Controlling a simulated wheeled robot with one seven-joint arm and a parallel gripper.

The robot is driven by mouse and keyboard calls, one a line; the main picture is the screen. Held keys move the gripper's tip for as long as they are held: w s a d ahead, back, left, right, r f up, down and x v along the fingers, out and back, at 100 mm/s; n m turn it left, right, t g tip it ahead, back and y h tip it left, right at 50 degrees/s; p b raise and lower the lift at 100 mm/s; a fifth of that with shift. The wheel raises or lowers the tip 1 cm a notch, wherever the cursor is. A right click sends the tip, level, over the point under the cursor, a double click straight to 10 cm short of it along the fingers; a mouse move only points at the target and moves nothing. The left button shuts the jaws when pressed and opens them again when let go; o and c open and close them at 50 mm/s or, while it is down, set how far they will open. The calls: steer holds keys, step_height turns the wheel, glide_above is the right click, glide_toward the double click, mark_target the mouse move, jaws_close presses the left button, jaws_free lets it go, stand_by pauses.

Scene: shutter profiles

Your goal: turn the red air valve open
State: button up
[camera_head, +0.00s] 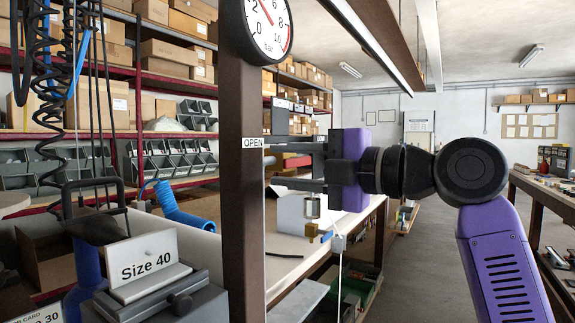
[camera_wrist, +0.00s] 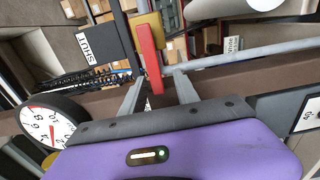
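The red valve lever (camera_wrist: 151,60) shows in the wrist view, running from a yellow valve body (camera_wrist: 147,24) toward my gripper (camera_wrist: 159,80). A SHUT label (camera_wrist: 96,46) is left of the lever. My gripper is open, with the lever's near end between its two fingers and a visible gap on each side. In the head view my gripper (camera_head: 276,167) points left at the brown post (camera_head: 243,225), its fingers level. An OPEN label (camera_head: 252,142) is on the post. A reddish patch shows between the fingers there; I cannot tell whether it is the lever.
A round pressure gauge (camera_head: 267,28) is high on the post. A grey pipe (camera_wrist: 235,58) runs right from near the valve. A workbench (camera_head: 290,268) stands behind the post. Open floor lies at right.

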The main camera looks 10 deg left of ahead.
steer(key=v, duration=0.8)
steer(key=shift+r, duration=0.1)
stand_by(0.3)
